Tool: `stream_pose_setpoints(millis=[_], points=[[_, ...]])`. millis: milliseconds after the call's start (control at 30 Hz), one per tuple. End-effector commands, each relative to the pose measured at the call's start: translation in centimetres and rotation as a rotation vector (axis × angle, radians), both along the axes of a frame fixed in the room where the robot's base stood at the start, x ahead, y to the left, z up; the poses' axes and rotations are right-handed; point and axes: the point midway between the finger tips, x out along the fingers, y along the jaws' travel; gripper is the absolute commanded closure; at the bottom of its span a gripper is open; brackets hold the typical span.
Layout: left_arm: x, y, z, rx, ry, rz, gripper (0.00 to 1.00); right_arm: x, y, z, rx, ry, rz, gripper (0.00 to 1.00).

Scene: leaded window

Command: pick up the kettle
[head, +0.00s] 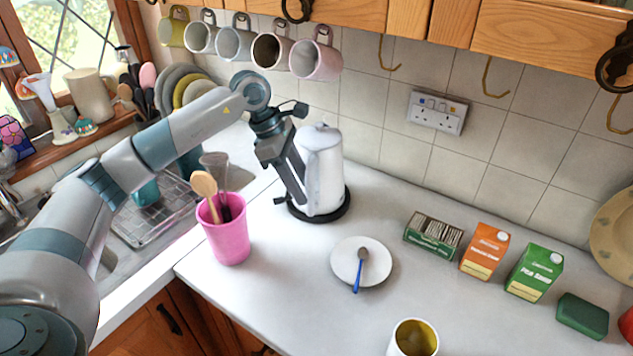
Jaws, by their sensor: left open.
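The white kettle (323,172) stands upright on a round black base (341,209) on the worktop, near the tiled wall. My left arm comes in from the left, and my left gripper (296,188) points down at the kettle's left side. It is open. In this view its fingers overlap the kettle's left edge, and I cannot tell whether they touch it. The kettle's handle is not clearly visible; the gripper covers that side. My right gripper is not in view.
A pink pot (227,240) with utensils stands left of the kettle. A saucer with a spoon (347,270) lies in front. Mugs (316,60) hang above. Cartons (485,252) and a tea box (432,238) stand to the right. A mug (413,340) is at the front.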

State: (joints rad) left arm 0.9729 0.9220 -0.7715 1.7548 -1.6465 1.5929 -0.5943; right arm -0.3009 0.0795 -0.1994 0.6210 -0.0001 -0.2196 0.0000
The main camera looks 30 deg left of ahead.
Motion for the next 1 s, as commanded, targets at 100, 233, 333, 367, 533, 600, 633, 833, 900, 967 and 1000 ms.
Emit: stream_pose_setpoints(millis=[100,233,333,367,533,600,633,833,900,967,1000], points=[[0.0,0.0,0.0,0.000,0.000,0.000,0.59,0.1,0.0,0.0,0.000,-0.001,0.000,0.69],[0.0,0.0,0.0,0.000,0.000,0.000,0.59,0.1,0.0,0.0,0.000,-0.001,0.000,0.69],[0.0,-0.1,-0.2,0.001,0.001,0.000,0.59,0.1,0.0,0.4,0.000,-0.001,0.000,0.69],[0.1,-0.2,-0.3,0.001,0.002,0.001,0.59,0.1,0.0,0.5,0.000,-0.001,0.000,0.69],[0.2,-0.9,-1.4,-0.001,0.003,0.000,0.59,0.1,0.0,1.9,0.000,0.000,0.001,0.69],[0.4,-1.2,-2.0,-0.001,0.003,0.001,0.59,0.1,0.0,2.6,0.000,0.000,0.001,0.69],[0.4,-1.3,-2.3,-0.001,0.004,0.000,0.59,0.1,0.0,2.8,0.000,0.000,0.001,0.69],[0.6,-2.0,-4.4,-0.001,0.002,-0.001,0.59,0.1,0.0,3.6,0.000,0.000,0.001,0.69],[0.7,-2.1,-4.6,0.000,0.000,0.000,0.59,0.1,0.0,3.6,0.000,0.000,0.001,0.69],[0.7,-2.1,-4.7,0.000,-0.001,0.000,0.59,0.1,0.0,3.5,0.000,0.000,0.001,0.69],[0.7,-2.1,-4.7,0.000,-0.001,0.000,0.59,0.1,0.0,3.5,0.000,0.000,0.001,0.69]])
